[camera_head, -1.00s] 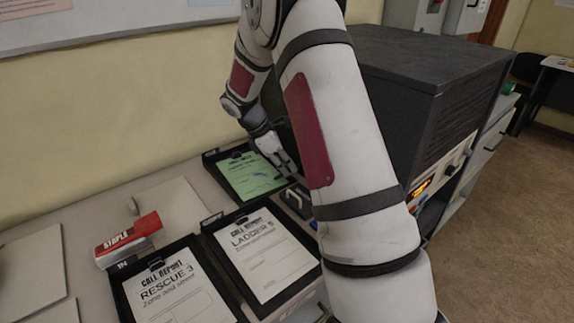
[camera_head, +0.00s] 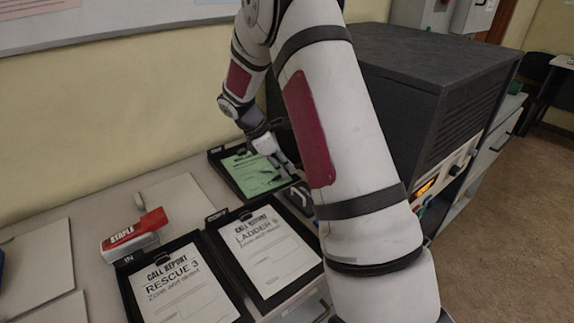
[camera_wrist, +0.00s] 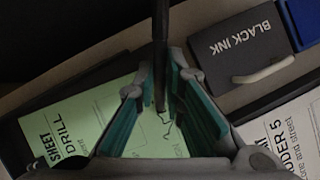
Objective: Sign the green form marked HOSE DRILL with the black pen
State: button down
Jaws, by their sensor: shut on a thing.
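The green form (camera_head: 245,172) lies in a black tray at the back of the desk. In the wrist view the green form (camera_wrist: 100,112) shows the word DRILL; part of its heading is hidden. My gripper (camera_wrist: 161,88) is over the right part of the form, shut on the dark, slim black pen (camera_wrist: 160,45). A thin dark squiggle (camera_wrist: 166,128) shows on the form between the fingers. I cannot tell whether the pen tip touches the paper. In the head view my gripper (camera_head: 279,158) is at the form's right edge, and the pen is hard to make out.
A box marked BLACK INK (camera_wrist: 245,42) stands right of the form, with a blue object (camera_wrist: 303,20) beside it. Nearer are the LADDER 5 tray (camera_head: 262,252), RESCUE 3 tray (camera_head: 180,290) and red stapler (camera_head: 135,232). A large dark cabinet (camera_head: 430,90) stands right.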

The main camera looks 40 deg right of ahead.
jog(key=shift+a, duration=0.1)
jog(key=shift+r+p, duration=1.35)
jog(key=shift+r, duration=2.15)
jog(key=shift+a+f+p, duration=0.55)
jog(key=shift+f+p, duration=0.4)
jog(key=shift+f, duration=0.1)
jog(key=shift+a+f+p, duration=0.5)
jog(key=shift+f+p, duration=0.4)
jog(key=shift+f, duration=0.1)
jog(key=shift+a+f+p, duration=0.55)
jog(key=shift+f+p, duration=0.4)
jog(key=shift+f, duration=0.1)
jog(key=shift+f, duration=0.4)
jog(key=shift+d, duration=0.1)
jog(key=shift+w+d+b, duration=0.15)
jog(key=shift+d+b, duration=0.25)
